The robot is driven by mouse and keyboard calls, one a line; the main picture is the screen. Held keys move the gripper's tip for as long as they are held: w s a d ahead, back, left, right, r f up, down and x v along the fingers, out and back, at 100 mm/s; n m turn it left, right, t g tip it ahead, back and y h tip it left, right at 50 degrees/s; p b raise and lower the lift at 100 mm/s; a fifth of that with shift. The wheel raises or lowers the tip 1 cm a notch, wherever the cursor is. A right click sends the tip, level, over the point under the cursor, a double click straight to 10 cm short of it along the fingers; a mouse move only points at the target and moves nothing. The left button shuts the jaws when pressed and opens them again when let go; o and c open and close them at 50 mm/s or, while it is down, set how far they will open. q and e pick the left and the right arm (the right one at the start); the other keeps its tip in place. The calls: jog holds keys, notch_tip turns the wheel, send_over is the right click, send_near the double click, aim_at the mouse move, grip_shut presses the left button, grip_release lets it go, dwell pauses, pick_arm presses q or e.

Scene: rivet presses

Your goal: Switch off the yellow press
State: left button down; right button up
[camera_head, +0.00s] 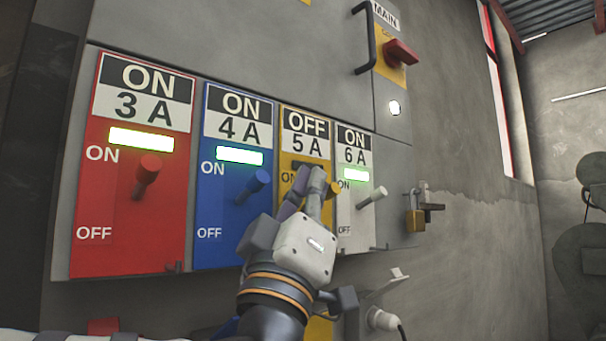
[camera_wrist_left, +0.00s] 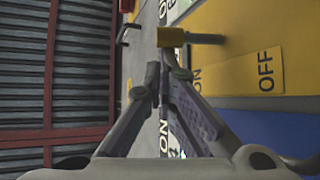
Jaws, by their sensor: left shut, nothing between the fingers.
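The yellow press panel (camera_head: 289,160) is third in the row on the grey cabinet. Its label reads OFF 5 A, and the indicator (camera_head: 303,165) under it is dark. My left gripper (camera_head: 320,182) is in front of this panel and hides most of its lower part and its lever. In the left wrist view the lever's yellow knob (camera_wrist_left: 171,37) on a grey stalk stands just beyond my shut, empty fingertips (camera_wrist_left: 162,78). Touch cannot be told. ON and OFF marks show on the yellow panel there. My right gripper is not in view.
The red (camera_head: 125,205), blue (camera_head: 220,205) and white (camera_head: 356,212) panels read ON with lit indicators. Their levers stick out close by. A red MAIN switch (camera_head: 400,52) is above right, and a padlock (camera_head: 414,221) hangs at the cabinet's right side.

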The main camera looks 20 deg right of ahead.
pick_arm(q)
jog(key=shift+s+d+f, duration=0.1)
jog(key=shift+s+f, duration=0.05)
jog(key=shift+f, duration=1)
jog(key=v, duration=1.2)
